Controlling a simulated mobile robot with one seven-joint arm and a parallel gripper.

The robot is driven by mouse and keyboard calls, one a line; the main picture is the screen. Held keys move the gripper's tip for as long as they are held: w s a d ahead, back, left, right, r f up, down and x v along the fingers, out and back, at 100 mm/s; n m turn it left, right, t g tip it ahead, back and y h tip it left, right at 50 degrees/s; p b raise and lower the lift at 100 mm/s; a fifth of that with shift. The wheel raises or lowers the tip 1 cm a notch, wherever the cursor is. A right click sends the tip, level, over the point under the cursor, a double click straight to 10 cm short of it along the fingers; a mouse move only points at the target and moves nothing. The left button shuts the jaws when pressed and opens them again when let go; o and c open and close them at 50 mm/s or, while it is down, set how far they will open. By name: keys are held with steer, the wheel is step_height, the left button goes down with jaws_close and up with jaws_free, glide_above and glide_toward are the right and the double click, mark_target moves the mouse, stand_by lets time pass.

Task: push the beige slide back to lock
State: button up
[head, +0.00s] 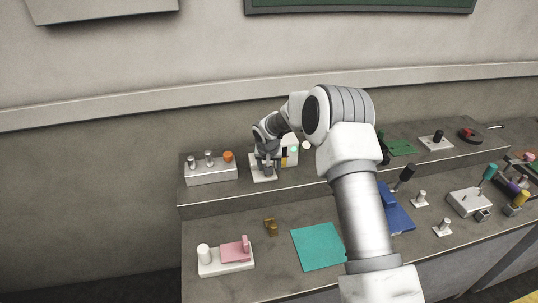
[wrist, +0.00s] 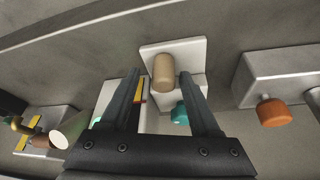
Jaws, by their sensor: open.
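A beige rounded peg (wrist: 164,72), which looks like the beige slide, stands on a white base plate (wrist: 196,50) in the wrist view. My gripper (wrist: 160,76) is open, with one dark finger on each side of the peg in the picture. I cannot tell whether either finger touches it. In the head view my gripper (head: 267,170) points down over the white plate (head: 257,178) on the raised shelf. The beige peg is hidden there behind the gripper. How far the slide sits along its base cannot be told.
A grey block (head: 211,174) with an orange knob (head: 228,157) stands left of the plate. A white box (head: 290,157) with a yellow-and-black mark stands close on the right. A teal knob (wrist: 180,112) shows between my fingers. A pink fixture (head: 234,250) and teal mat (head: 318,246) lie lower.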

steer(key=b+v, duration=0.2)
steer(key=v, duration=1.4)
steer(key=shift+r, duration=0.3)
steer(key=shift+s+d, duration=0.1)
steer(key=shift+s, duration=0.05)
steer(key=s+d+r, duration=0.4)
steer(key=s+r, duration=0.3)
steer(key=s, duration=0.2)
steer(key=s+d+r, duration=0.5)
steer(key=s+r, duration=0.1)
steer(key=s, duration=0.3)
steer(key=s+d+f+n+t, duration=0.1)
steer(key=s+d, duration=0.2)
steer(key=s, duration=1.6)
steer(key=shift+s+d+y, duration=0.2)
steer(key=shift+y, duration=0.1)
